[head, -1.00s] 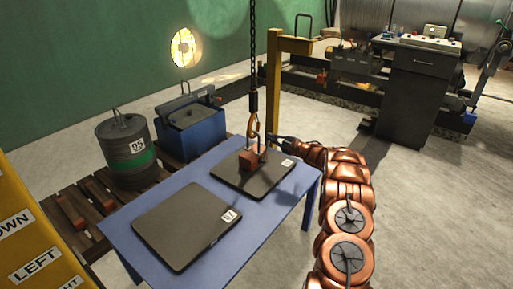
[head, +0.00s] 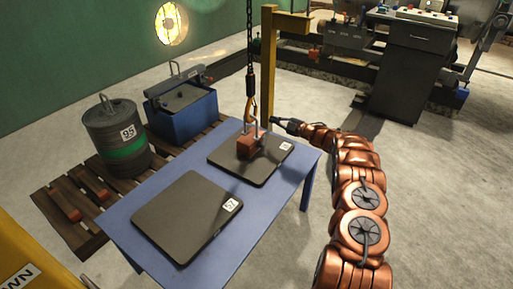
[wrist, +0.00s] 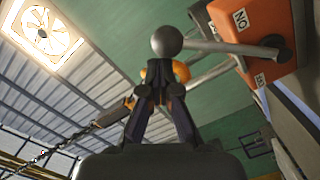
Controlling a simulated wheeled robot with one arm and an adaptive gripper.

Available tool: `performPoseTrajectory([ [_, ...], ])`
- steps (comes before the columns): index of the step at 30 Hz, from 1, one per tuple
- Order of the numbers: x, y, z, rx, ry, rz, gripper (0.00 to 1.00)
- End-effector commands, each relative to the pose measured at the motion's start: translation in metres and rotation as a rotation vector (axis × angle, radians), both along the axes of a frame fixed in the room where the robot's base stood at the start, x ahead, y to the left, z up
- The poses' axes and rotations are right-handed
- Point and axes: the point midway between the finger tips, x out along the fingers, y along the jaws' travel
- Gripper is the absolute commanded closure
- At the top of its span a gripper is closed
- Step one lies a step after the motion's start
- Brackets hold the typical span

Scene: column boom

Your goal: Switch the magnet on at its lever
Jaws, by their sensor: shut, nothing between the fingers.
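The magnet is a small red-orange block (head: 247,144) with a grey metal handle, standing on the far dark plate (head: 262,170). In the wrist view the block (wrist: 262,45) is at the upper right, with an upside-down ON label and a second label lower down. Its lever (wrist: 225,46) is a grey rod ending in a round knob (wrist: 166,40). My gripper (head: 274,120) is just right of the magnet in the head view. In the wrist view my gripper (wrist: 160,92) is shut and empty, its tips just below the knob; I cannot tell whether they touch.
A chain with an orange hook (head: 251,106) hangs at the magnet. A blue table (head: 130,225) carries both plates, the near one (head: 187,217) labelled 57. A drum (head: 116,140) and a blue box (head: 184,115) stand behind. A yellow post (head: 268,70) stands beyond the table; floor is open right.

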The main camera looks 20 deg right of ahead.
Motion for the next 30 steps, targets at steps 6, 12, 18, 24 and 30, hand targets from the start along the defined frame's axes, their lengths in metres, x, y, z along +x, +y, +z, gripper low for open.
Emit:
performPoseTrajectory([
  [6, 0.000, -0.004, -0.002, -0.002, 0.003, -0.010, 1.00],
  [12, -0.001, -0.004, 0.001, -0.002, 0.003, -0.012, 1.00],
  [18, -0.005, 0.004, 0.013, -0.002, -0.001, -0.008, 1.00],
  [24, -0.011, 0.017, 0.026, -0.004, -0.004, -0.001, 1.00],
  [30, -0.033, 0.008, 0.032, 0.000, 0.000, -0.006, 1.00],
])
